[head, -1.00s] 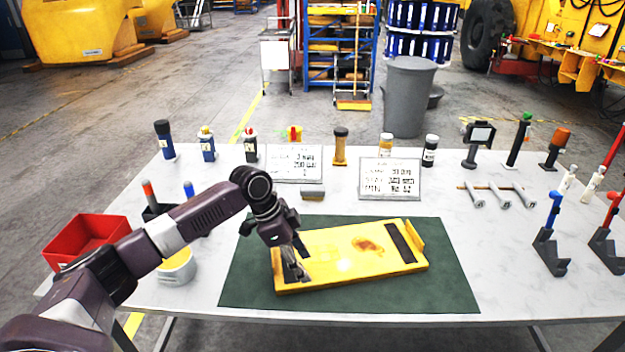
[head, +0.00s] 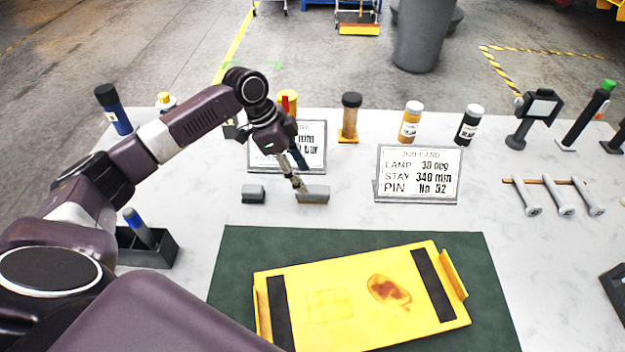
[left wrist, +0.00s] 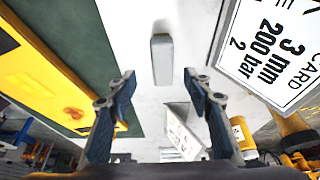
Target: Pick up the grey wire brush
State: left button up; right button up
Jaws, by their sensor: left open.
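The grey wire brush (head: 315,194) appears to be the small grey block with a tan lower edge, lying on the white table in front of the left card. In the left wrist view the grey block (left wrist: 161,60) lies lengthwise between the lines of the two fingers. My left gripper (head: 299,185) is over the brush's left end, pointing down. Its fingers (left wrist: 158,84) are apart with nothing between them, and I see no contact. My right gripper is not in view.
Two cards (head: 418,174) and several bottles stand behind. A yellow casting (head: 340,315) lies on a green mat (head: 490,290) in front. A dark holder (head: 150,250) stands at left.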

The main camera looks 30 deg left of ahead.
aim_at(312, 188)
pick_arm(q)
jog(key=shift+d+f, duration=0.5)
jog(key=shift+f, duration=0.3)
jog(key=p+x, duration=0.1)
jog(key=x, duration=0.1)
jog(key=p+x, duration=0.1)
jog(key=x, duration=0.1)
jog(key=shift+w+f, duration=0.2)
jog(key=shift+w, duration=0.25)
jog(key=shift+w+f, duration=0.1)
jog(key=shift+f, duration=0.2)
jog(key=shift+d+f, duration=0.1)
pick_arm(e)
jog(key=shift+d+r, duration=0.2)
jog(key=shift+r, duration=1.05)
pick_arm(q)
jog(key=shift+f, duration=0.2)
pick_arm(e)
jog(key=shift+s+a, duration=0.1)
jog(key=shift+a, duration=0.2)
pick_arm(q)
grip_shut()
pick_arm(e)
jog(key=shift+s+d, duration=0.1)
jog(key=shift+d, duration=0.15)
pick_arm(q)
jog(key=shift+r, duration=0.1)
